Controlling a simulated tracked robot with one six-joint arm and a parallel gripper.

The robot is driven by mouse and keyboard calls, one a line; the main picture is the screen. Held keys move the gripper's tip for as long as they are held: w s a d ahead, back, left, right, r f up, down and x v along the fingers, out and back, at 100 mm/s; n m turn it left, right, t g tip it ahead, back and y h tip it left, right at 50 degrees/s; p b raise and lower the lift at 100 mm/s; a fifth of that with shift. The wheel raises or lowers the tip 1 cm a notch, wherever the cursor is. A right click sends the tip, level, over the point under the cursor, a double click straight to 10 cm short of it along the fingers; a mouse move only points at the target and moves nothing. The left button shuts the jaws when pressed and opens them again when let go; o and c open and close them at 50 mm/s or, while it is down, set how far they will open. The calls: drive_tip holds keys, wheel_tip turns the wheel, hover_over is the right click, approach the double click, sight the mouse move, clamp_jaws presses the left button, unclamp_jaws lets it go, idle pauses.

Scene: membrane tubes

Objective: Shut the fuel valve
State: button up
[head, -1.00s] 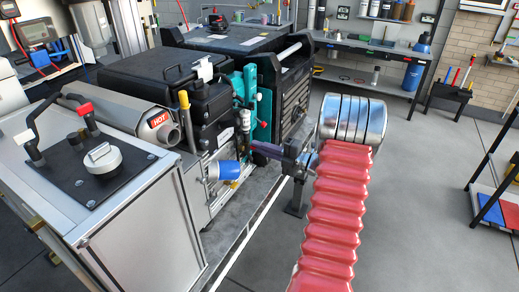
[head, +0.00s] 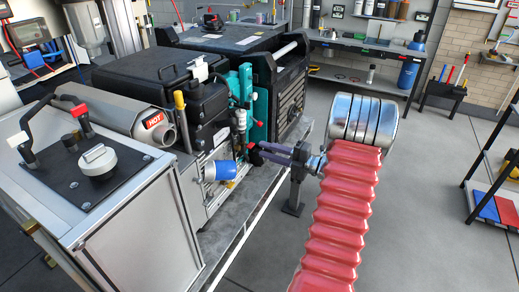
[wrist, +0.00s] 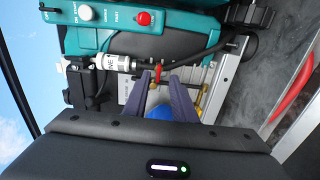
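A small red lever (wrist: 158,72), which looks like the fuel valve handle, sits on a thin line beside a white inline cylinder (wrist: 108,63) in the wrist view. The lever stands roughly upright in that picture. My gripper (wrist: 157,80) is open, with its two dark purple fingers on either side of the lever's lower end; I cannot tell whether they touch it. In the head view my gripper (head: 256,151) reaches the engine's side from the right, and a bit of red (head: 250,146) shows at its fingertips. The valve body is largely hidden.
A blue cylinder (head: 220,170) sticks out below and left of the gripper; it shows between the fingers in the wrist view (wrist: 165,113). A teal unit (wrist: 190,30) with a red button lies above. A muffler marked HOT (head: 153,121) is left. Floor is open to the right.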

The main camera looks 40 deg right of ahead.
drive_tip(key=v, duration=0.9)
drive_tip(key=shift+s, duration=0.2)
idle(0.3)
